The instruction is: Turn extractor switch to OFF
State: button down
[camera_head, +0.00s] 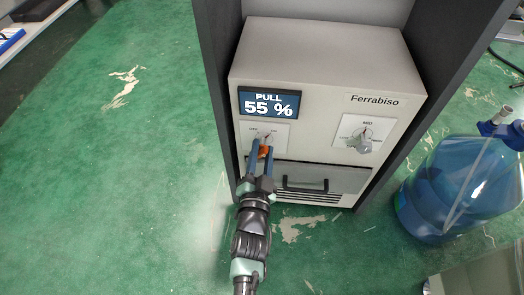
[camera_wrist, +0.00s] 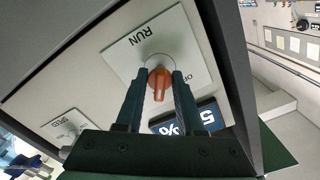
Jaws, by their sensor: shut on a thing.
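The extractor switch is an orange rotary knob (camera_head: 264,152) on a white plate at the left of the machine front, under the display. In the wrist view the knob (camera_wrist: 159,84) sits between my two dark fingers, with RUN lettering at upper left and OFF lettering at right on its plate (camera_wrist: 190,40). My gripper (camera_head: 262,145) is shut on the knob. The wrist view also shows my gripper (camera_wrist: 162,76) with a finger on each side of the knob. I cannot tell which label the knob points to.
The display (camera_head: 269,103) reads PULL 55 %. A grey selector knob (camera_head: 361,141) is on the right of the panel. A drawer with a black handle (camera_head: 306,184) lies below. A blue water bottle (camera_head: 455,190) stands at right. The green floor at left is clear.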

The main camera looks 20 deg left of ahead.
jog(key=shift+n, duration=0.3)
jog(key=n+p, duration=0.2)
jog(key=shift+r+n, duration=0.15)
jog(key=shift+n, duration=0.25)
jog(key=n+p, duration=0.2)
jog(key=n, duration=0.1)
jog(key=shift+n, duration=0.3)
jog(key=n+p, duration=0.1)
jog(key=n, duration=0.2)
jog(key=n+p, duration=0.1)
jog(key=n, duration=0.2)
jog(key=shift+f+n, duration=0.2)
jog(key=shift+n, duration=0.1)
jog(key=c, duration=0.9)
grip_release()
jog(key=shift+s, duration=0.1)
